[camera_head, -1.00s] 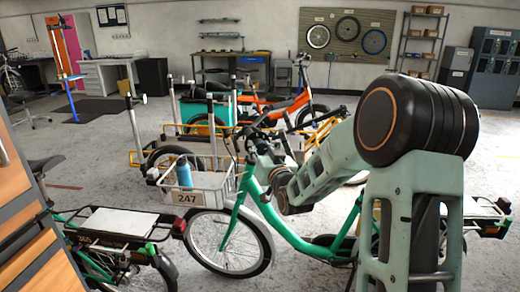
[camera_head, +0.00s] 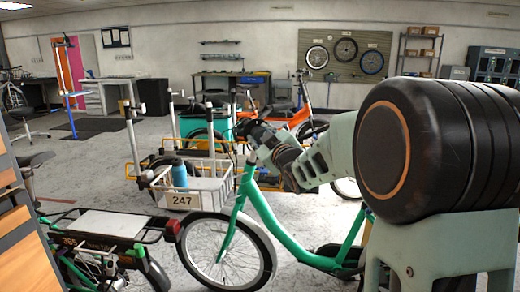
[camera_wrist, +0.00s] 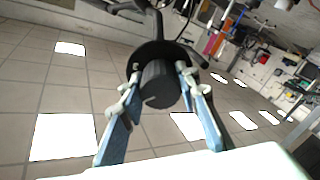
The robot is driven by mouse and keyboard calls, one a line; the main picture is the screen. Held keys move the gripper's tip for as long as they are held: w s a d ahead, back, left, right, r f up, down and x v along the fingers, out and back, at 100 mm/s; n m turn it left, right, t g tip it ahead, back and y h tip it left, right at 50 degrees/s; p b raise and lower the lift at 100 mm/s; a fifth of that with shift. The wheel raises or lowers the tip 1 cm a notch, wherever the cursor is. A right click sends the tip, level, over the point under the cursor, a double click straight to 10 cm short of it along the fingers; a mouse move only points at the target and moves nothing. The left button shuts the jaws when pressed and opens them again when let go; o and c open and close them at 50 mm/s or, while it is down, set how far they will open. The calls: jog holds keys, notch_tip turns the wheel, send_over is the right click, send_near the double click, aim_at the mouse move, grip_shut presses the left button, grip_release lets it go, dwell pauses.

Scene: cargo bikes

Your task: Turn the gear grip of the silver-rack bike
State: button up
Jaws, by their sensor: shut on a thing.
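The green bike (camera_head: 262,212) stands ahead in the head view, with a crate marked 247 at its front. My gripper (camera_wrist: 163,90) has its two blue-padded fingers on either side of a thick black grip (camera_wrist: 160,84) on the handlebar, and it is shut on that grip. In the head view the dark handlebar end (camera_head: 250,127) meets the end of my arm, and the fingers cannot be made out there. My arm hides the rear of this bike, so its rack colour does not show.
Another bike's rear rack (camera_head: 107,224), marked 365, is at the lower left beside an orange-and-grey cabinet (camera_head: 22,215). The crate (camera_head: 210,190) holds a blue bottle (camera_head: 179,174). More cargo bikes stand behind. Open floor lies at the left back.

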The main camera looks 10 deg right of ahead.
jog(key=n+b, duration=0.4)
jog(key=shift+f+n, duration=0.2)
jog(key=shift+n, duration=0.2)
jog(key=shift+r+n+b, duration=0.15)
jog(key=shift+n+b, duration=1.1)
jog(key=shift+n, duration=0.65)
jog(key=o, duration=1.2)
jog(key=shift+c, duration=0.2)
jog(key=shift+s, duration=0.15)
jog(key=s+d, duration=0.1)
jog(key=s, duration=0.6)
jog(key=shift+d+r, duration=0.15)
jog(key=shift+r, duration=0.05)
jog(key=shift+r, duration=0.1)
